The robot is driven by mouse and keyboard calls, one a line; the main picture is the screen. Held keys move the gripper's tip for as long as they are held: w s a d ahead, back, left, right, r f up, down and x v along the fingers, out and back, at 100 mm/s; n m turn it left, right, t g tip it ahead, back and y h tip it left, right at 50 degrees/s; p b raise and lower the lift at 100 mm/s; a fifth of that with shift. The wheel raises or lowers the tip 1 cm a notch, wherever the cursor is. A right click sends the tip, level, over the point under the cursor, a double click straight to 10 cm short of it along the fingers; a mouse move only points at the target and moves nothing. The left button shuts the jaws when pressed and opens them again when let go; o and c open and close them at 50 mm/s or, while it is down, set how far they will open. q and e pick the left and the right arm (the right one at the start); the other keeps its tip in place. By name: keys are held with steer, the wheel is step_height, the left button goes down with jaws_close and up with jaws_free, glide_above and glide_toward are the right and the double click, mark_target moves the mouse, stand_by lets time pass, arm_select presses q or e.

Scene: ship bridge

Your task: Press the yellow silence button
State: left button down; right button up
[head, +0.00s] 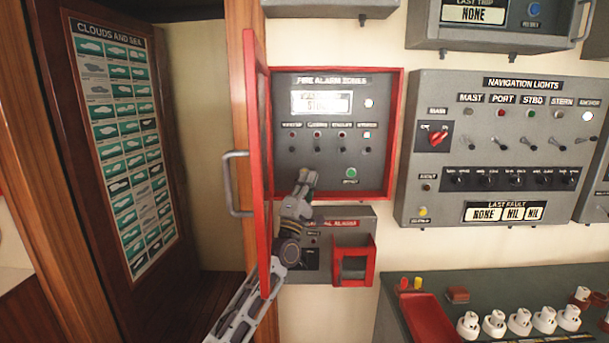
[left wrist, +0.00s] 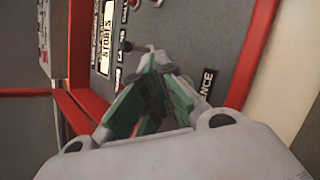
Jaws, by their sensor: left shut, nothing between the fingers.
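The fire alarm zones panel (head: 285,163) is a grey plate in a red frame, with lamps, toggle switches and a green button (head: 351,173) at lower right. My left gripper (head: 308,175) is shut and empty at the panel's lower left. In the left wrist view its fingertips (left wrist: 157,58) point at the panel face, beside a black label (left wrist: 207,84) ending in "ENCE". The yellow silence button does not show in either view; the fingers cover the area beside that label. I cannot tell whether the fingertips touch the panel. My right gripper is not in view.
The panel's red door (head: 257,160) stands open at left, close to my left arm, with a grey handle (head: 230,183). An alarm box with a red guard (head: 352,262) is below. The navigation lights panel (head: 465,150), at right, has another yellow button (head: 423,211).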

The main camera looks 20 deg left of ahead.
arm_select(q)
steer(key=shift+w, duration=0.15)
stand_by(0.7)
steer(key=shift+w+a+b, duration=0.15)
steer(key=shift+w+b, duration=0.1)
steer(key=shift+b, duration=0.2)
steer(key=shift+w+a+b, duration=0.1)
steer(key=shift+w+b, duration=0.35)
stand_by(1.0)
steer(key=shift+s, duration=0.15)
steer(key=shift+s+d+p, duration=0.2)
steer(key=shift+s+p, duration=0.25)
steer(key=shift+s, duration=0.25)
stand_by(0.5)
steer(key=s+p, duration=0.1)
steer(key=s, duration=0.1)
steer(key=s+d+p, duration=0.1)
steer(key=s, duration=0.1)
steer(key=shift+s+d, duration=0.2)
steer(key=shift+s, duration=0.2)
